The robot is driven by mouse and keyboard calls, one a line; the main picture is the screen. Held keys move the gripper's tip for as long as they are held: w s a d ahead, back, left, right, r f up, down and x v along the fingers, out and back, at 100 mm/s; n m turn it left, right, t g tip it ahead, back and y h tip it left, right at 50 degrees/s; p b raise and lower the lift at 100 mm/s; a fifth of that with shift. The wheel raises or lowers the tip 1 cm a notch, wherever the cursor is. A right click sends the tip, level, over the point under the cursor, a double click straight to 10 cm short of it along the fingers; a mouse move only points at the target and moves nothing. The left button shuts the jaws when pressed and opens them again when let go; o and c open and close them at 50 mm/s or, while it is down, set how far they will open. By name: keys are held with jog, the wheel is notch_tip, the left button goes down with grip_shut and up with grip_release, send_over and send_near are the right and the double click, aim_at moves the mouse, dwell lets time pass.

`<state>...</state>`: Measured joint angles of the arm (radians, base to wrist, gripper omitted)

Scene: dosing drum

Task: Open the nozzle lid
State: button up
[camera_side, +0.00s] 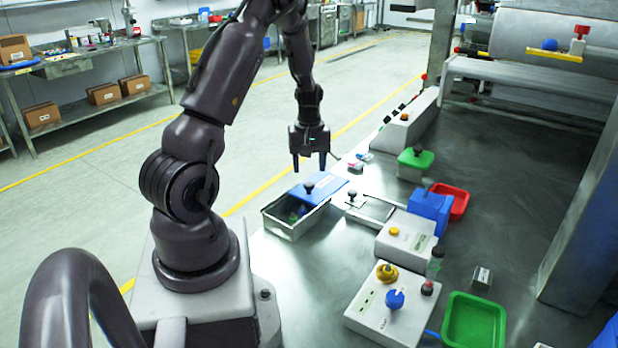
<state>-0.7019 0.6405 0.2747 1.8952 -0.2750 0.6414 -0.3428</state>
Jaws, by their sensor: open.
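My gripper (309,166) points down with its fingers apart and nothing between them. In the picture it hangs just above the blue lid (325,186) with a black knob; the exact height gap is hard to tell. The blue lid lies over the far part of a metal bin (285,229), whose near part is uncovered and shows blue and green items. A green lid (418,158) with a dark knob sits on a pale box to the right. I cannot tell for sure which part is the nozzle lid.
A white control box (372,322) with yellow and blue knobs stands in front, beside a green tray (474,325). A smaller box (404,248) with a yellow button, a blue container (430,208) and a red tray (456,201) lie behind. A large roller (560,38) is at back right.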

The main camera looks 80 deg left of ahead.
notch_tip(320, 180, up, 8)
dwell(0.6)
jog(key=s+d+r+m+t, duration=0.1)
jog(key=d+r+m, duration=0.4)
jog(key=d, duration=0.5)
jog(key=s+d+r+m+t, duration=0.1)
jog(key=d+r+m, duration=0.4)
jog(key=d, duration=0.6)
jog(key=s+d+r+m+t, duration=0.2)
jog(key=d+r+m, duration=0.3)
jog(key=d, duration=0.5)
jog(key=shift+d+m+t, duration=0.25)
jog(key=shift+m+t, duration=0.55)
jog(key=shift+m, duration=0.2)
